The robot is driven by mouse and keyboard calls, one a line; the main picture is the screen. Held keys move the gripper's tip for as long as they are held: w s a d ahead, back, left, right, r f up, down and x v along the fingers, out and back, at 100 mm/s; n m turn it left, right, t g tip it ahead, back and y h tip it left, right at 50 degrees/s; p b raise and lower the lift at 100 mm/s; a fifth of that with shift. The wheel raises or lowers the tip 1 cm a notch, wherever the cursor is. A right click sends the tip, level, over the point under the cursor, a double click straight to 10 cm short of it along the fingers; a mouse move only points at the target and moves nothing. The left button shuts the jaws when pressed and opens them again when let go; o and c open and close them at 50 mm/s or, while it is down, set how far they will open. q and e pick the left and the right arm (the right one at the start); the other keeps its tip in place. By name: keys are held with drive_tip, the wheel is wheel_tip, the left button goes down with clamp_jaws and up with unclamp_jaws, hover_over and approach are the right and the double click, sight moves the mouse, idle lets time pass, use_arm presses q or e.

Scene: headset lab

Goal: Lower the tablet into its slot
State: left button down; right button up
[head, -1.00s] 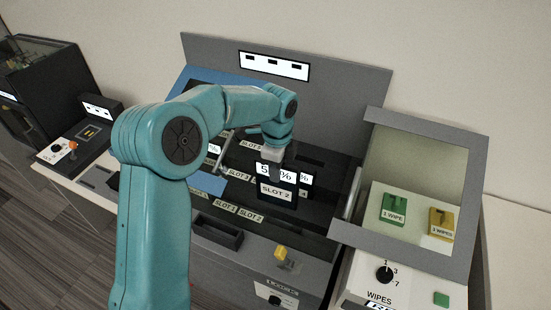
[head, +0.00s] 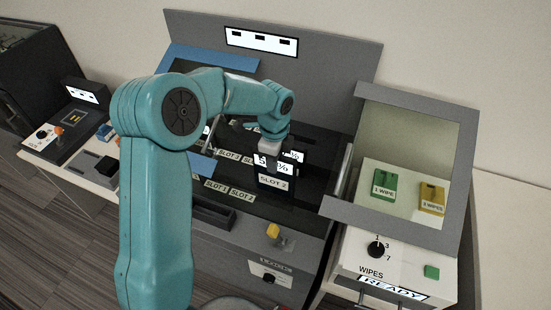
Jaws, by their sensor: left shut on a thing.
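My left gripper (head: 270,148) points down and is shut on the top of a dark tablet (head: 275,171). The tablet is upright, with a white percent display partly covered by the gripper and a "SLOT 2" label on its lower front. It is over the black slotted bay of the grey cabinet (head: 310,165). Slot labels (head: 230,190) for slots 1 and 2 lie on the bay's front part, and a slot 3 label is behind. Whether the tablet's lower edge is inside a slot cannot be told. My right gripper is not in view.
A raised grey panel (head: 340,62) stands behind the bay. A wipes box (head: 467,160) with a clear window, a green and a yellow block, and a dial (head: 376,250) is at right. A dark machine (head: 40,75) is at far left.

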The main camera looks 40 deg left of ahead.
use_arm(q)
drive_tip(key=f, duration=0.1)
drive_tip(key=b, duration=0.4)
hover_over(275, 186)
drive_tip(key=w, duration=0.1)
drive_tip(key=shift+a+f, duration=0.2)
drive_tip(key=shift+f, duration=1)
drive_tip(key=shift+a+f, duration=0.2)
drive_tip(key=shift+f, duration=0.95)
drive_tip(key=shift+f+b, duration=2.2)
drive_tip(key=shift+f, duration=1.1)
drive_tip(key=c, duration=0.8)
unclamp_jaws()
drive_tip(key=shift+c, duration=0.2)
wheel_tip(275, 186, up, 16)
drive_tip(key=shift+r+p, duration=0.2)
drive_tip(key=shift+p, duration=0.2)
